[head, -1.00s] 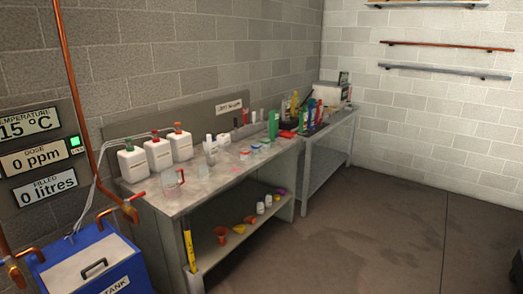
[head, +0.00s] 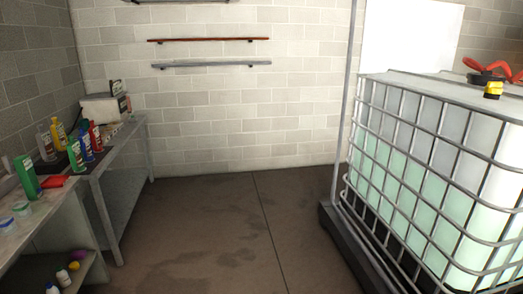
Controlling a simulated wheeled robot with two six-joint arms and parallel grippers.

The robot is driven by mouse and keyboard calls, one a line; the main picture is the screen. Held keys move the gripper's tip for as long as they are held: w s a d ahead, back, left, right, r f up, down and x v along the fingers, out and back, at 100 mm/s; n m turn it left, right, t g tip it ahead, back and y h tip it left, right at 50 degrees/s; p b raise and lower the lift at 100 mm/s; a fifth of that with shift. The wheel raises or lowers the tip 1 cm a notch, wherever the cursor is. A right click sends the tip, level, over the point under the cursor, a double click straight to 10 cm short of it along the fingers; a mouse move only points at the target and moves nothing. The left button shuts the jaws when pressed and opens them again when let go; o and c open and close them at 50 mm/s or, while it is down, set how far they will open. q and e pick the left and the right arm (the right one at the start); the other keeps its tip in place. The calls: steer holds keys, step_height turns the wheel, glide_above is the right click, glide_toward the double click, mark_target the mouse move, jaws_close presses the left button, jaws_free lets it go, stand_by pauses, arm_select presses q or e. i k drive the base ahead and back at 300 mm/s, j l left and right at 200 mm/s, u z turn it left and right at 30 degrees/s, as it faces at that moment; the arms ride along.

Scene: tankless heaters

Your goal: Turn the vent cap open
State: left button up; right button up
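A large caged tank (head: 415,150) with pale green liquid behind metal bars stands at the right. On its top is a dark round fitting (head: 487,78) with red parts (head: 490,65) above it. A small yellow and black piece (head: 493,90) sits at the top edge in front of it. I cannot tell which of these is the vent cap, or whether it is open. Neither of my grippers is in view.
A workbench (head: 40,210) with bottles, small tubs and a box runs along the left. A grey side table (head: 125,190) adjoins it. The floor (head: 235,220) between bench and tank is clear. Two wall rails (head: 208,41) hang at the back.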

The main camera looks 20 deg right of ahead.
mark_target(495, 87)
steer(key=i+z, duration=0.45)
steer(key=i+j+z, duration=0.15)
steer(key=i+z, duration=0.35)
steer(key=i+j+z, duration=0.45)
steer(key=i+l, duration=0.05)
